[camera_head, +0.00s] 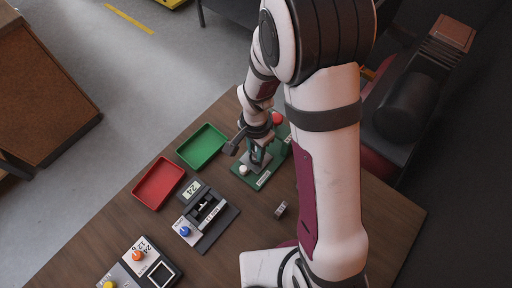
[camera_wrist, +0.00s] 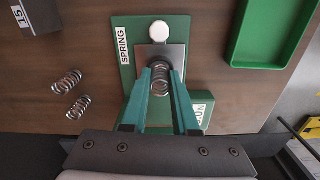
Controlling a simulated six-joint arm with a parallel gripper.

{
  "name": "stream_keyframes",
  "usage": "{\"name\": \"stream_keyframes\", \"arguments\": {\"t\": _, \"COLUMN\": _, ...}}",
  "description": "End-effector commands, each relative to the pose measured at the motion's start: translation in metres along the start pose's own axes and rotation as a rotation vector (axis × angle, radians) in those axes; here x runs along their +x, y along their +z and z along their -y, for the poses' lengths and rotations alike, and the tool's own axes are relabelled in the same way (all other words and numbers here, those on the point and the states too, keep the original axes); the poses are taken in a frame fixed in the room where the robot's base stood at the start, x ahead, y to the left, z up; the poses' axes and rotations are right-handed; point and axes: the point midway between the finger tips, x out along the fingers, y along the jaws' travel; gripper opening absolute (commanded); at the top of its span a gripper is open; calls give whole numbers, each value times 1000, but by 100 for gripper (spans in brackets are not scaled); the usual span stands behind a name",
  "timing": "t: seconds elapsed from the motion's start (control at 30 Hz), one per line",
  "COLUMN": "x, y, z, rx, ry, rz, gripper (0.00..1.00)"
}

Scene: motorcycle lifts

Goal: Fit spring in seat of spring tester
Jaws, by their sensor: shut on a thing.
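The spring tester is a green base with a "SPRING" label (camera_wrist: 124,60), a grey metal plate (camera_wrist: 148,52) and a white round button (camera_wrist: 159,31). It also shows in the head view (camera_head: 264,179), partly behind my arm. My gripper (camera_wrist: 162,76) has teal fingers and is shut on a coil spring (camera_wrist: 161,83), over the near part of the grey plate. In the head view my gripper (camera_head: 257,156) is low over the tester. The spring's lower end and the seat are hidden, so I cannot tell whether they touch.
Two loose springs lie on the wooden table, one nearer the tester's button side (camera_wrist: 68,81) and one closer (camera_wrist: 78,107). A green tray (camera_head: 203,147) and a red tray (camera_head: 160,184) stand left of the tester. A grey device with a display (camera_head: 207,216) sits in front of them.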

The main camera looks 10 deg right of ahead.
Motion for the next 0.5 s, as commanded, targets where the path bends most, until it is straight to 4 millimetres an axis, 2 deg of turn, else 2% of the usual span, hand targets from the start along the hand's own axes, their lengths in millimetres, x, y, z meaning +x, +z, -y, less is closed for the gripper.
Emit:
{"name": "stream_keyframes", "arguments": {"t": 0.4, "x": 5, "y": 0, "z": 0, "rx": 0, "ry": 0, "rz": 0, "gripper": 0}}
{"name": "stream_keyframes", "arguments": {"t": 0.43, "x": 5, "y": 0, "z": 0, "rx": 0, "ry": 0, "rz": 0, "gripper": 29}}
{"name": "stream_keyframes", "arguments": {"t": 0.5, "x": 5, "y": 0, "z": 0, "rx": 0, "ry": 0, "rz": 0, "gripper": 42}}
